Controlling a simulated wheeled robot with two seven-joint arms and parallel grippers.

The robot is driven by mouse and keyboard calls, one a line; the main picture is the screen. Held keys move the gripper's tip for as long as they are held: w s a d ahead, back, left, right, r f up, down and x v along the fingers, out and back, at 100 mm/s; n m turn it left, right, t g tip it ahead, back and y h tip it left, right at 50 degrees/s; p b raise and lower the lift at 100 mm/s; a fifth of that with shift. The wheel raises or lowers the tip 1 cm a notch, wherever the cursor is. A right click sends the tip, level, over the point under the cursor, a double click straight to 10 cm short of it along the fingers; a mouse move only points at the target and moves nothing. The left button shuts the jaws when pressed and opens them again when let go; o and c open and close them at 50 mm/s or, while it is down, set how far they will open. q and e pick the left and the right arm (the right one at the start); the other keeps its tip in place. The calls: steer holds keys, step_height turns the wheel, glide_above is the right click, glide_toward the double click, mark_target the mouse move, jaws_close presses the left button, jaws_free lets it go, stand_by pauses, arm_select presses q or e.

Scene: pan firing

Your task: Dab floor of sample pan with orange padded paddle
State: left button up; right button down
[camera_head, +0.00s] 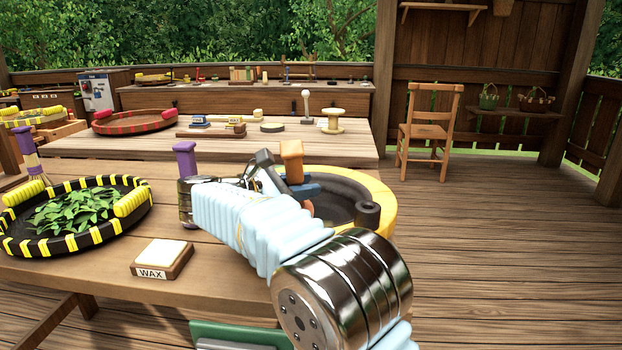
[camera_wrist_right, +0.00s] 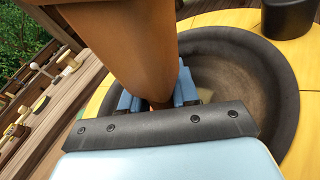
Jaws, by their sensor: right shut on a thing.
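The orange padded paddle (camera_head: 291,160) stands up from my right gripper (camera_head: 290,190) in the head view. In the right wrist view the paddle's broad orange-brown part (camera_wrist_right: 135,40) fills the upper middle, and the blue fingers of my right gripper (camera_wrist_right: 158,98) are shut on it. The sample pan (camera_head: 350,188) is a dark round pan set in a yellow surround, partly hidden by my arm. In the wrist view the pan (camera_wrist_right: 285,100) lies beyond the fingers, its brownish floor partly visible. The paddle's lower end is hidden, so contact with the floor cannot be told. My left gripper is out of view.
A black-and-yellow pan of green leaves (camera_head: 140,225) sits left on the table. A WAX block (camera_head: 160,262) lies near the front edge. A purple-topped item (camera_head: 186,155) stands beside my right forearm. A red-rimmed pan (camera_head: 135,124) is on the table behind.

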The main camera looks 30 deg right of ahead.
steer(key=shift+w+a+f, duration=0.1)
steer(key=shift+w+a, duration=0.25)
steer(key=shift+a, duration=0.2)
steer(key=shift+w+a+f, duration=0.1)
steer(key=shift+w+a, duration=0.2)
steer(key=shift+a, duration=0.25)
steer(key=shift+w+a+r+t, duration=0.1)
steer(key=shift+w+a+t, duration=0.1)
steer(key=shift+a, duration=0.65)
steer(key=shift+w+a+t, duration=0.1)
steer(key=shift+w+a, duration=0.05)
steer(key=shift+a, duration=0.65)
steer(key=shift+d, duration=0.1)
steer(key=r, duration=0.3)
steer(key=shift+d, duration=0.3)
